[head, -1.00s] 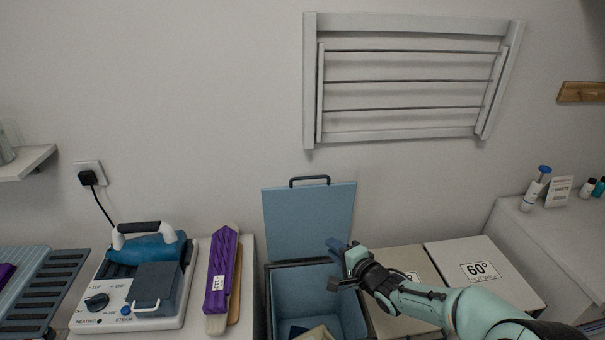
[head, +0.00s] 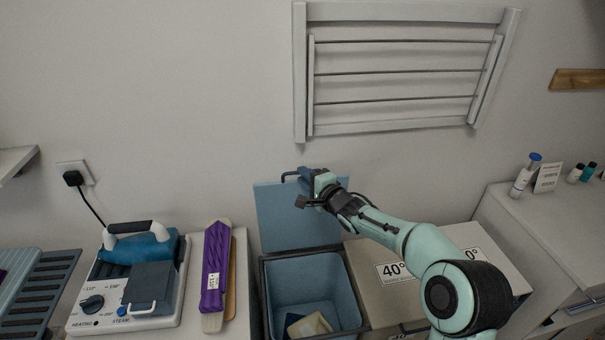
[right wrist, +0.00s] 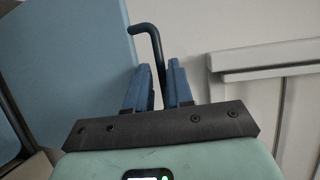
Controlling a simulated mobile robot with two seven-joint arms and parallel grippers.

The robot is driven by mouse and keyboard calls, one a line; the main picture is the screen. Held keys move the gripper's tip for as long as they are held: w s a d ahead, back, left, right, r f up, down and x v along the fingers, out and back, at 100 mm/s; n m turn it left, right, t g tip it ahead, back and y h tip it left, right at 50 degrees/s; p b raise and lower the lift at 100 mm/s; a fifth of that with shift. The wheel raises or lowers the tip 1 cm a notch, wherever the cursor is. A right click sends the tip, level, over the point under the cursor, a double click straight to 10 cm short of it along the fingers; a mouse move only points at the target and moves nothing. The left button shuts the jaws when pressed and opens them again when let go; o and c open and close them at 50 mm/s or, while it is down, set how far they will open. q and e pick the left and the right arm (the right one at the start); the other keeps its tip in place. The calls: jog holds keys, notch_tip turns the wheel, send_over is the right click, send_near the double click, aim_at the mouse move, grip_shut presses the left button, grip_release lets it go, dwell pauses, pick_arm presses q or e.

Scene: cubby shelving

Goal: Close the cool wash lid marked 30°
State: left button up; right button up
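The cool wash lid (head: 295,218) is a blue panel standing upright against the wall, behind its open blue-lined bin (head: 300,278). A dark handle (head: 288,175) sits at its top edge. I see no 30° mark on it from here. My right gripper (head: 308,176) is at the right part of the handle. In the right wrist view the lid (right wrist: 75,70) is on the left. The handle bar (right wrist: 155,45) passes between the two blue fingers of my right gripper (right wrist: 160,85), which stand a little apart around it. My left gripper is out of view.
Cloth (head: 310,324) lies inside the open bin. The closed 40° lid (head: 370,250) is right of it, under my right arm. An iron station (head: 130,285) and a purple folded bundle (head: 215,270) sit to the left. A drying rack (head: 400,75) hangs above.

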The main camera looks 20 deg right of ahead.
jog(key=shift+w+a+f, duration=0.1)
jog(key=shift+w+a, duration=0.05)
jog(key=shift+w, duration=0.7)
grip_shut()
dwell(0.8)
